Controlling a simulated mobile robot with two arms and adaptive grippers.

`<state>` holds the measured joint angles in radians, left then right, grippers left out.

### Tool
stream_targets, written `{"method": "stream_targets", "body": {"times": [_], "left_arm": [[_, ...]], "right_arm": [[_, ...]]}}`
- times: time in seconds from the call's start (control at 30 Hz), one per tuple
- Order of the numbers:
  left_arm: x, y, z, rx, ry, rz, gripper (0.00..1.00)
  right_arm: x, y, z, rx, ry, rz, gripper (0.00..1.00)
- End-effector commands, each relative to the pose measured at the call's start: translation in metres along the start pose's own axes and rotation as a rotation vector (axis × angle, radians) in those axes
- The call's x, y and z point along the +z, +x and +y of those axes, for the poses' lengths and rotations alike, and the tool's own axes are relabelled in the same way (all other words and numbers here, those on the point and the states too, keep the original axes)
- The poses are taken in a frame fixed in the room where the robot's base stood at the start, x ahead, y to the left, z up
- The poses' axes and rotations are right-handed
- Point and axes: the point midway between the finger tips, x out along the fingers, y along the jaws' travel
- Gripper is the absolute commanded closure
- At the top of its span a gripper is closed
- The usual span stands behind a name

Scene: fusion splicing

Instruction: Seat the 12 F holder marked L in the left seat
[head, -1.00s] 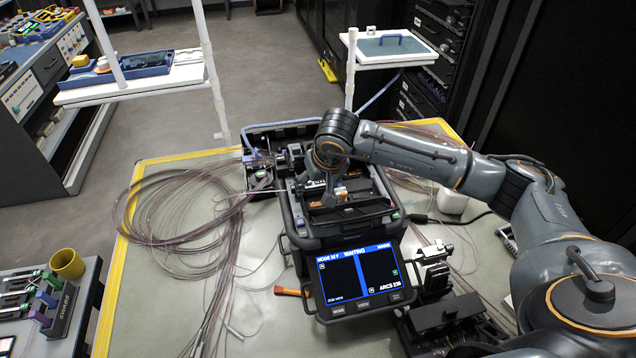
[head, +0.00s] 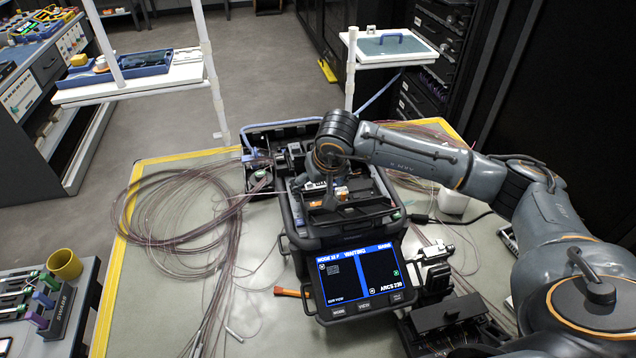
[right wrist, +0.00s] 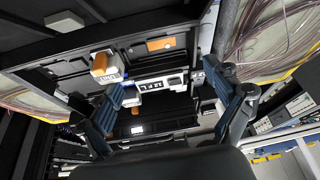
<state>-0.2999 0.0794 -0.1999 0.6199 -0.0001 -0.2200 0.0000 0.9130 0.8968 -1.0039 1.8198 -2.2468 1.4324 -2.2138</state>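The splicer (head: 342,236) stands mid-table with its screen (head: 358,277) reading "WAITING" in a 12 F mode. My right gripper reaches down into its open top and is mostly hidden by my arm in the head view. In the right wrist view, my right gripper (right wrist: 168,82) has its fingers spread on both sides of a pale, lettered holder (right wrist: 152,84), which appears to be the 12 F one. It lies low in the splicer bay; a small gap seems to show beside the fingers. Its exact fit in the seat is hard to tell. My left gripper is out of view.
Coiled brown fibres (head: 185,212) lie left of the splicer, with more fibre on its right. A black device (head: 447,315) sits at the front right. An orange-handled tool (head: 290,292) lies left of the screen. Raised white trays (head: 395,48) stand behind.

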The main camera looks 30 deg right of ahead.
Motion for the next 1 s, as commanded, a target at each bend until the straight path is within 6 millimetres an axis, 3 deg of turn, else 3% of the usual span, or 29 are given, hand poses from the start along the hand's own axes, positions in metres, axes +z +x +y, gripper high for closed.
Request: {"method": "stream_targets", "body": {"times": [0.37, 0.8, 1.0], "left_arm": [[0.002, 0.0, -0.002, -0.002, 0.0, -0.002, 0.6], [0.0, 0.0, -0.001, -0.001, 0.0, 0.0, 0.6], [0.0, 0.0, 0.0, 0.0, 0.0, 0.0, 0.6]], "right_arm": [[-0.002, -0.007, 0.001, 0.001, 0.003, 0.004, 0.06], [-0.002, -0.092, 0.0, 0.001, 0.001, 0.006, 0.06], [-0.001, -0.115, 0.0, 0.0, 0.002, 0.001, 0.06]]}}
